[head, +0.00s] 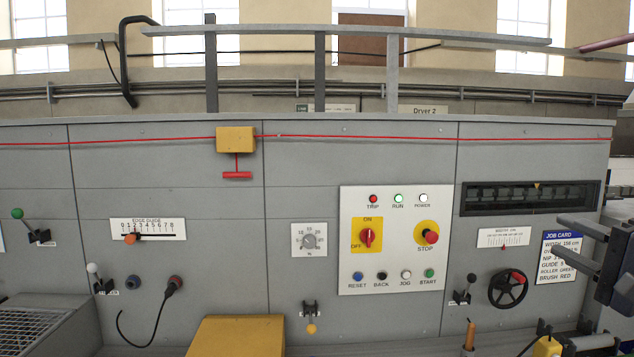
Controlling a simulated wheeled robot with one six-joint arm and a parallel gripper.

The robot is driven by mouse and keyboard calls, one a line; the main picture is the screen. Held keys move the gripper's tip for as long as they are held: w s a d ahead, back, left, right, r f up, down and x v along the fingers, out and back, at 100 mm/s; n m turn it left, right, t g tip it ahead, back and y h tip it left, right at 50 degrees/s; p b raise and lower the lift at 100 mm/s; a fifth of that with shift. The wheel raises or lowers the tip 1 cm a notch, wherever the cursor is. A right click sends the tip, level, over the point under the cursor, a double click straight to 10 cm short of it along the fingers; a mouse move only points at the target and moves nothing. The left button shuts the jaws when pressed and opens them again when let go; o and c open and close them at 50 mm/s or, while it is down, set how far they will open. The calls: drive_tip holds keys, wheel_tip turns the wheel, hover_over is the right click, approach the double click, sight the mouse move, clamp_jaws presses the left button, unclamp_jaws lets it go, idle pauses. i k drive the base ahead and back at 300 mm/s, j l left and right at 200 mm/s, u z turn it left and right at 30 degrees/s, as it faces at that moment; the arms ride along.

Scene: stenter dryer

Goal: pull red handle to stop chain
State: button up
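A red T-shaped handle (237,175) hangs on a short stem beneath a yellow box (235,139) on the grey machine front, left of centre. A red cord (400,138) runs across the panels at the box's height. My gripper (560,245) is at the right edge, its two dark fingers apart with nothing seen between them. It is far to the right of the handle and lower. A dark window (530,198) at the right shows a row of dark blocks; I cannot tell whether this is the chain or whether it moves.
A white control panel (394,284) carries a red rotary switch, a red stop button and several small buttons. A black handwheel (509,289) and a job card (559,257) are near my gripper. A yellow box (236,337) stands low, below the handle. Small levers project at the left.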

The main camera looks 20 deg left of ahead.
sight(226, 174)
drive_tip(key=i+j+u, duration=0.1)
drive_tip(key=u, duration=0.25)
drive_tip(key=i+j+u, duration=0.15)
drive_tip(key=u, duration=0.2)
drive_tip(key=i+j+u, duration=0.15)
drive_tip(key=u, duration=0.25)
drive_tip(key=i+j, duration=0.25)
drive_tip(key=i, duration=0.2)
drive_tip(key=i+j, duration=0.25)
drive_tip(key=i, duration=0.2)
